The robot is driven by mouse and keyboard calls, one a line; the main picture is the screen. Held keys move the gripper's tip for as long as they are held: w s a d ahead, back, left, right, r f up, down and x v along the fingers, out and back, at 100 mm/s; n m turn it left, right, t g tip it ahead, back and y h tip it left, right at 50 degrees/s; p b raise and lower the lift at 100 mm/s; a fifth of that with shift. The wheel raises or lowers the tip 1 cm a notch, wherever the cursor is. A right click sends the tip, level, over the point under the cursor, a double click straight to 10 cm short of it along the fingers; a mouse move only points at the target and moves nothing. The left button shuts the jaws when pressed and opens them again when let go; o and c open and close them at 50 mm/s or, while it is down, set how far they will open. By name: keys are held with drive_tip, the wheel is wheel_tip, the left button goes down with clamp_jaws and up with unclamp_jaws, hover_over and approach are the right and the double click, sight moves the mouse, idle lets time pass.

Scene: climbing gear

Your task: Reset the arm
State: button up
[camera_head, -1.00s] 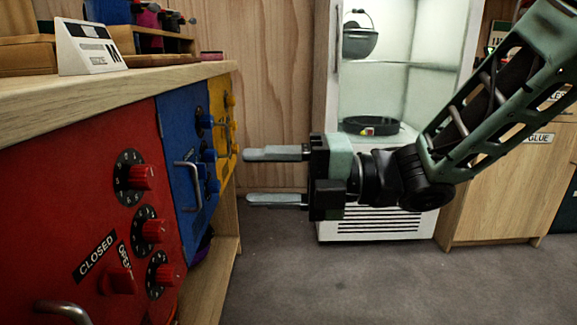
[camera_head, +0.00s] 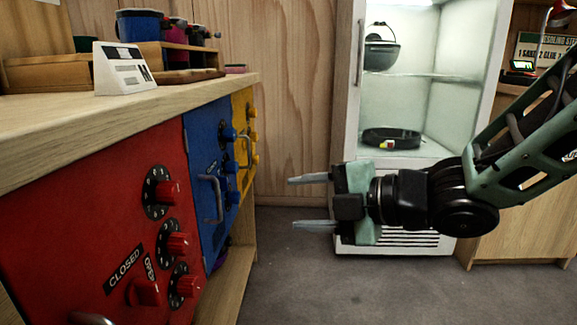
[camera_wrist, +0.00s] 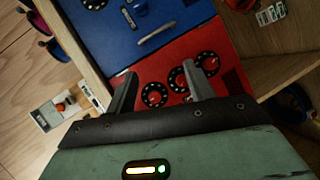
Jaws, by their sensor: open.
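My gripper (camera_head: 312,203) is open and empty in the head view, with its two grey fingers apart and pointing left. It hangs in free air to the right of the red, blue and yellow doors, in front of the white cabinet. My arm runs from it to the upper right. In the wrist view my gripper (camera_wrist: 160,92) also shows open, its fingers pointing toward the red door (camera_wrist: 180,70) and the blue door (camera_wrist: 135,25). Nothing is between the fingers.
The wooden counter (camera_head: 60,125) with the red door (camera_head: 90,220), blue door (camera_head: 212,175) and yellow door (camera_head: 243,140) stands left. The white cabinet (camera_head: 347,110) holds a pot (camera_head: 381,55) and a black tray (camera_head: 391,138). Grey floor (camera_head: 300,285) is clear.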

drive_tip(key=s+d+f+m+g+h+p, duration=0.1)
drive_tip(key=s+d+f+m+g+h, duration=0.4)
drive_tip(key=s+m, duration=0.5)
drive_tip(key=s+d+f+m+g+h+p, duration=0.2)
drive_tip(key=s+d+f+m+h, duration=0.2)
drive_tip(key=s+d+m+h, duration=0.45)
wheel_tip(320, 180, up, 38)
drive_tip(key=s+a+m+y+p, duration=0.1)
drive_tip(key=a+p, duration=0.2)
drive_tip(key=p, duration=3.4)
drive_tip(key=shift+s+p, duration=0.3)
drive_tip(key=shift+s, duration=0.1)
drive_tip(key=shift+m, duration=0.25)
